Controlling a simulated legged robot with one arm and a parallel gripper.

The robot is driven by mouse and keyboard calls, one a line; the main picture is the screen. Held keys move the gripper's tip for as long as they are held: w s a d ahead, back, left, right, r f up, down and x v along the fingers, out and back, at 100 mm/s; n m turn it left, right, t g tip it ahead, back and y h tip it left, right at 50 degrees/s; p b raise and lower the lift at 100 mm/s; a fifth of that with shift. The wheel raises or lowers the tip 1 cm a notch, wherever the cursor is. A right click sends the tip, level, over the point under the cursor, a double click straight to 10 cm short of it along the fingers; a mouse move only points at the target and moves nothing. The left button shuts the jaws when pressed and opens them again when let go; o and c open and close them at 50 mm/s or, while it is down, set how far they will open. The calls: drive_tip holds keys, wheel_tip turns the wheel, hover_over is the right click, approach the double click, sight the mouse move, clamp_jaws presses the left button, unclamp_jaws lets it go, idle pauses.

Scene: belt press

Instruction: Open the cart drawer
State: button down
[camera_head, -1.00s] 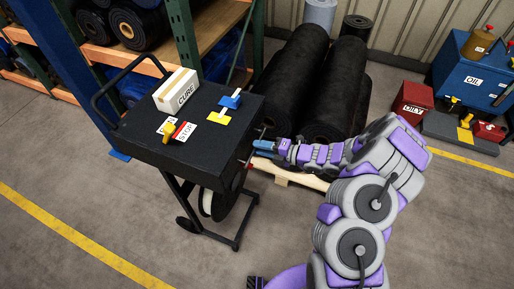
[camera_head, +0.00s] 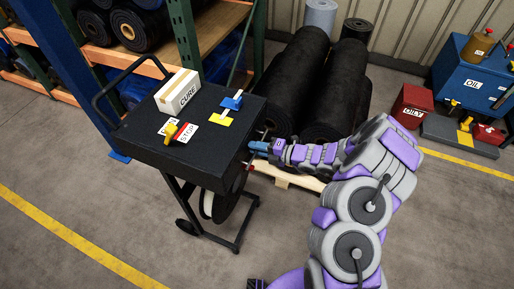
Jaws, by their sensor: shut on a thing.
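The black cart (camera_head: 205,165) stands left of centre with a flat dark top and a push handle (camera_head: 105,85) at its far left. Its drawer front faces right and shows only as a thin dark side, mostly edge-on. My gripper (camera_head: 258,146) is at this right side, level with the upper body of the cart. It is shut on the drawer handle (camera_head: 266,135), of which only a thin piece shows; the fingers hide the rest. I cannot make out a clear gap at the drawer.
On the cart top are a white CURE box (camera_head: 178,92), STOP tags, a yellow-handled tool (camera_head: 171,133), and blue and yellow pieces. Black rolls (camera_head: 318,80) on a pallet stand close behind my arm. Red and blue containers are at the right. Floor in front is clear.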

drive_tip(key=shift+s+d+f, duration=0.1)
drive_tip(key=shift+d+f, duration=0.05)
drive_tip(key=shift+d, duration=0.05)
drive_tip(key=f+p+v, duration=0.2)
drive_tip(key=p+v, duration=0.5)
drive_tip(key=v, duration=0.6)
drive_tip(key=d+f+p+v, duration=0.1)
drive_tip(key=f+p+v, duration=0.2)
drive_tip(key=v, duration=1.1)
drive_tip(key=p, duration=0.3)
drive_tip(key=shift+s+d+p, duration=0.2)
drive_tip(key=shift+d+p, duration=0.05)
drive_tip(key=shift+p, duration=0.1)
drive_tip(key=shift+f, duration=0.15)
drive_tip(key=c, duration=1.3)
unclamp_jaws()
drive_tip(key=shift+w, duration=0.15)
drive_tip(key=shift+c, duration=0.2)
drive_tip(key=shift+d, duration=0.1)
drive_tip(key=v, duration=1.7)
drive_tip(key=shift+d, duration=0.2)
